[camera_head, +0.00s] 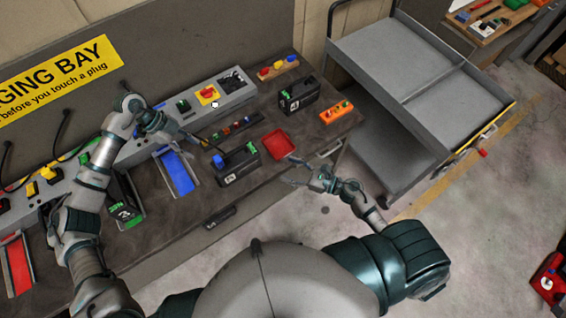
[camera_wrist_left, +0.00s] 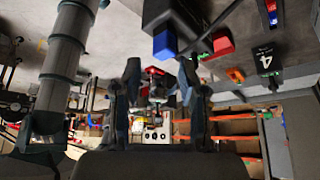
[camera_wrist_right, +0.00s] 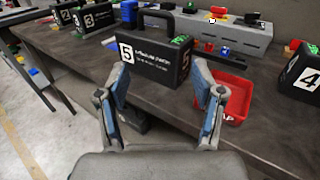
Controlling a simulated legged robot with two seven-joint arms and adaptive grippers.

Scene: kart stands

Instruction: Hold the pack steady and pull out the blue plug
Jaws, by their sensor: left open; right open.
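A black pack marked 5 (camera_head: 237,168) with a carry handle stands upright on the bench in the head view. The right wrist view shows its numbered face and green display (camera_wrist_right: 157,66). A blue plug (camera_head: 218,161) sits at the pack's left end; a blue block also shows beside a dark body in the left wrist view (camera_wrist_left: 165,45). My left gripper (camera_head: 188,134) is open and empty, above and behind the pack's left side. My right gripper (camera_head: 291,173) is open at the bench's front edge, right of the pack, with the pack ahead between its fingers but apart.
A red tray (camera_head: 279,143) lies right of the pack, near my right gripper. Pack 4 (camera_head: 298,95) stands farther back right. A blue tray (camera_head: 179,172) and pack 3 (camera_head: 122,200) are to the left. The grey charging strip (camera_head: 160,140) runs along the back.

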